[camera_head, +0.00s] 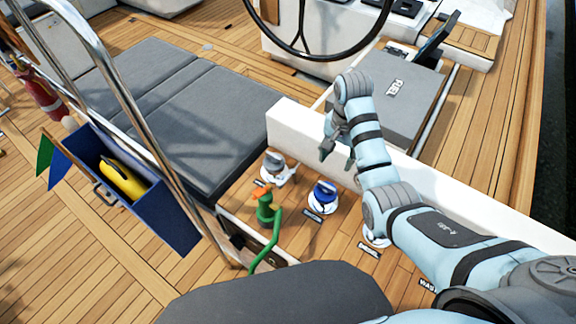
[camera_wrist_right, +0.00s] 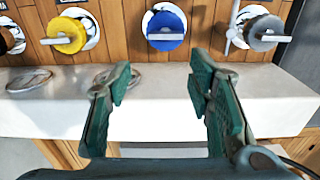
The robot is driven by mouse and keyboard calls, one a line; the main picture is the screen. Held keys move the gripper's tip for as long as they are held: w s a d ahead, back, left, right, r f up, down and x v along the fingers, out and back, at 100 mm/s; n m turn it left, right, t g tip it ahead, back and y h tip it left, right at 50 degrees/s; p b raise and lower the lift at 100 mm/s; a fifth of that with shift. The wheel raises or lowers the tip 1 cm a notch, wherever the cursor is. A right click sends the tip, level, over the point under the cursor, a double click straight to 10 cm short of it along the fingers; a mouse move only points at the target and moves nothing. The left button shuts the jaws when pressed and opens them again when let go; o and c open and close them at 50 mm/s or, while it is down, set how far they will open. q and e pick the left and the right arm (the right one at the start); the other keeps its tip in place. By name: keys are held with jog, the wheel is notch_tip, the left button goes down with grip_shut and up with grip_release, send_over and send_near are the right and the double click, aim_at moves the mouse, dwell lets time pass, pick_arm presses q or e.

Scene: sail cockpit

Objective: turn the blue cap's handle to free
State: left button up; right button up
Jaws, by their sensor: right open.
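The blue cap (camera_head: 323,191) sits in a white ring on the wooden panel beside the white ledge. It also shows at the top middle of the right wrist view (camera_wrist_right: 166,22), with its pale bar handle (camera_wrist_right: 167,37) lying crosswise. My right gripper (camera_head: 338,156) is above and just behind the cap in the head view, apart from it. In the right wrist view its two green-padded fingers (camera_wrist_right: 158,80) are spread, with nothing between them, and the cap lies beyond their tips. My left gripper is not in view.
A grey cap (camera_head: 273,164) and a green valve with a hose (camera_head: 266,207) stand close by. A yellow cap (camera_wrist_right: 66,34) is on the blue cap's other side. The white ledge (camera_wrist_right: 160,112) runs alongside. A steel rail (camera_head: 140,120) rises at left.

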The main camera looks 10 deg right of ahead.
aim_at(327, 185)
jog(key=o, duration=0.3)
jog(key=shift+w+a+f, duration=0.1)
jog(key=shift+w+f, duration=0.4)
jog(key=shift+f, duration=0.1)
jog(key=shift+o, duration=0.2)
jog(key=f+b, duration=0.1)
jog(key=f, duration=0.3)
jog(key=f+b, duration=0.1)
jog(key=f, duration=0.4)
jog(key=f+b, duration=0.1)
jog(key=f, duration=0.3)
jog(key=shift+s+a+f+b, duration=0.1)
jog(key=shift+a+f+b, duration=0.05)
jog(key=shift+a+b, duration=0.15)
jog(key=shift+s, duration=0.15)
jog(key=shift+c, duration=0.6)
jog(key=c, duration=1)
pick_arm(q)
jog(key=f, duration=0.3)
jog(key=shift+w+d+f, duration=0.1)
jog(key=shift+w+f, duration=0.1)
pick_arm(e)
jog(key=shift+c, duration=0.2)
